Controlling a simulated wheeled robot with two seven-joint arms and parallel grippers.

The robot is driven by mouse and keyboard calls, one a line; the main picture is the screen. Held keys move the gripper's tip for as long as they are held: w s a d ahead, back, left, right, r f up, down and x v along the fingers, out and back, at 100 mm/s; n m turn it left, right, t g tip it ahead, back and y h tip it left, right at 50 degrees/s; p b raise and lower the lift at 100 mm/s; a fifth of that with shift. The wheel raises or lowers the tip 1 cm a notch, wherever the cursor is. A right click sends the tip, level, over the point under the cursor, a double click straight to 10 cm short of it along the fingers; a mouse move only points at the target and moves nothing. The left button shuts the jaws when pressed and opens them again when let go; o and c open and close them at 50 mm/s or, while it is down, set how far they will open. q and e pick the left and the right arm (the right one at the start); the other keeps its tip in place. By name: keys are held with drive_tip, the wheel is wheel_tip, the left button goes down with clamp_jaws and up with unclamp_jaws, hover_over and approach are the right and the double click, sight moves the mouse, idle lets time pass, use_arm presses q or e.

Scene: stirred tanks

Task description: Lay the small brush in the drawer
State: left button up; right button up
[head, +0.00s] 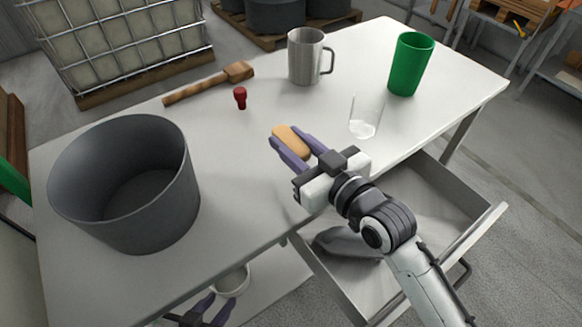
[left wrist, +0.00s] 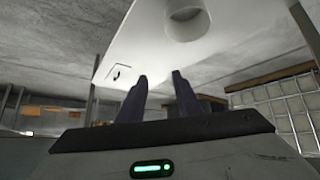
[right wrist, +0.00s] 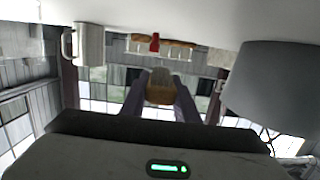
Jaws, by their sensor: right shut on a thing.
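The small brush, seen as a tan rounded block (head: 291,139), is held between the fingers of my right gripper (head: 293,148), over the table. It also shows between the fingers in the right wrist view (right wrist: 160,88). Its bristles cannot be made out. The open drawer (head: 440,212) juts out under the table's near right edge, below and to the right of my right gripper. My right forearm hides part of it. My left gripper (head: 209,308) is low at the bottom of the head view, below the table top; its fingers stand apart and empty in the left wrist view (left wrist: 158,95).
A grey scoop-like thing (head: 345,243) lies in the drawer's left part. On the table are a grey tub (head: 180,205), a wooden mallet-like tool (head: 205,84), a red knob (head: 240,97), a metal mug (head: 303,58), a green cup (head: 410,65) and a clear glass (head: 365,115).

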sight(291, 174)
drive_tip(key=shift+f, duration=3.4)
drive_tip(key=shift+f, duration=0.1)
drive_tip(key=shift+f, duration=0.1)
drive_tip(key=o, duration=1)
